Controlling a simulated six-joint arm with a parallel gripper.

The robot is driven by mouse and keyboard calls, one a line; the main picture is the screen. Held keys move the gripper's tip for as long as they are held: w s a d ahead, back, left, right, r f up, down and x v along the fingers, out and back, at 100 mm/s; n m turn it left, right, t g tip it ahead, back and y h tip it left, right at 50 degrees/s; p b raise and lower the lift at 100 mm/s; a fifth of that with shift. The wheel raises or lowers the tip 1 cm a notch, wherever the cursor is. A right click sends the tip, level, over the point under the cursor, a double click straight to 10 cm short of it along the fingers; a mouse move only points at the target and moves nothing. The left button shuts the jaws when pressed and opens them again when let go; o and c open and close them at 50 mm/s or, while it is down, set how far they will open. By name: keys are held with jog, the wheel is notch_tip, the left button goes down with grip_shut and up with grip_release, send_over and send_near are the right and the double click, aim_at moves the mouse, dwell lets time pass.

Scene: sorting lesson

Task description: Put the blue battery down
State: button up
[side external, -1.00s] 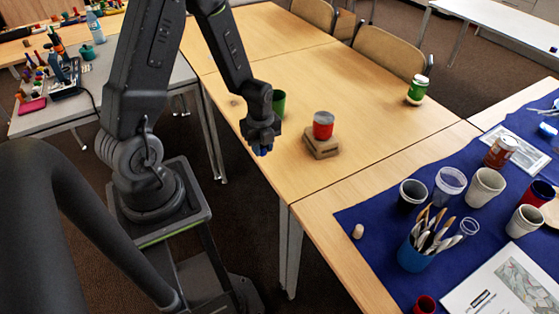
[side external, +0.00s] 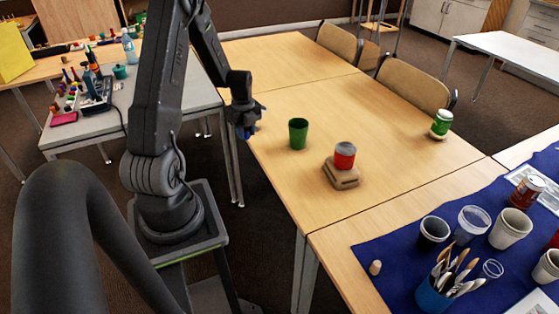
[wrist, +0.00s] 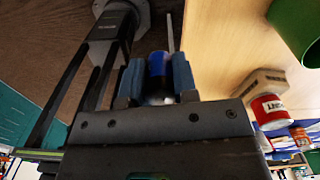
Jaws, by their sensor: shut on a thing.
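The blue battery (wrist: 158,66) stands out between the two fingers of my gripper (wrist: 157,82) in the wrist view. My gripper is shut on it. In the side view my gripper (side external: 246,132) hangs by the left edge of the wooden table (side external: 270,80), left of the green cup. The battery is only a small blue patch there. In the wrist view the table's edge runs just right of the battery, with brown floor behind it. The battery's lower end is hidden by the fingers.
A green cup (side external: 298,134) stands on the table. Right of it a red can (side external: 344,155) sits on stacked wooden blocks (side external: 341,177). A green jar (side external: 441,123) is at the far right. A blue cloth (side external: 380,250) holds cups and brushes. The table's middle is mostly clear.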

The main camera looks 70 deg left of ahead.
send_over(279, 163)
notch_tip(279, 163, down, 6)
jog(key=shift+a+f, duration=0.1)
jog(key=shift+f, duration=0.05)
jog(key=shift+w+f, duration=0.1)
jog(key=shift+f, duration=1.95)
jog(key=shift+f, duration=0.15)
jog(key=o, duration=0.9)
